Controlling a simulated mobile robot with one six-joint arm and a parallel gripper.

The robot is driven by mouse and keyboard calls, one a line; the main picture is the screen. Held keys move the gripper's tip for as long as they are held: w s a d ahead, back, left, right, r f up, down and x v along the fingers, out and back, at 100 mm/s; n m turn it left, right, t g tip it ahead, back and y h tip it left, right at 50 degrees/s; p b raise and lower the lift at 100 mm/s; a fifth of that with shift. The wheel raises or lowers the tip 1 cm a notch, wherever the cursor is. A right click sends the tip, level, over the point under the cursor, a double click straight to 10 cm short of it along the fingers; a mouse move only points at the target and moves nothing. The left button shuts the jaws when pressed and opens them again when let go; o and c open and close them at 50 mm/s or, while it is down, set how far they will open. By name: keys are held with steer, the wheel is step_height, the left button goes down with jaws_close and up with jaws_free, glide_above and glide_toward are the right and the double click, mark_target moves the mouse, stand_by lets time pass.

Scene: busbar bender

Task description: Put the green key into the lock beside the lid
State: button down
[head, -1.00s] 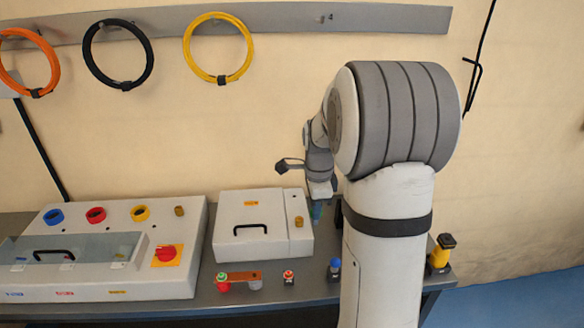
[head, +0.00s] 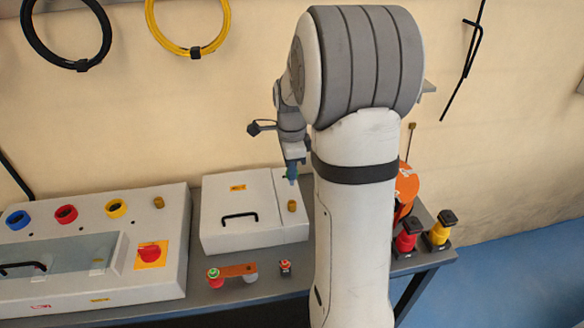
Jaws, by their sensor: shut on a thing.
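The closed white box (head: 222,228) has a lid with a black handle (head: 240,217) and a yellow label. A brass lock (head: 292,205) stands on the strip right of the lid. My gripper (head: 291,177) is above and just behind the lock in the picture, pointing down. It is shut on a small blue-green piece (head: 291,171), which I take for the green key. Its lower end is small and hard to make out. It looks apart from the lock, but I cannot tell the height. My arm hides the table right of the box.
A larger panel (head: 168,210) with coloured rings and a red switch (head: 149,253) stands left. In front of the box lie an orange tag piece (head: 238,270) with a green-topped red button (head: 214,277) and a small red-orange knob (head: 285,267). Red (head: 408,238) and yellow (head: 441,232) posts stand right.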

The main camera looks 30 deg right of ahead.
mark_target(292, 185)
steer(key=shift+f+b, duration=1.95)
steer(key=shift+f, duration=0.85)
steer(key=shift+f+b, duration=1.2)
steer(key=shift+f, duration=0.45)
steer(key=c, duration=1.5)
jaws_free()
steer(key=shift+r, duration=0.1)
step_height(292, 185, up, 8)
steer(key=shift+f, duration=0.15)
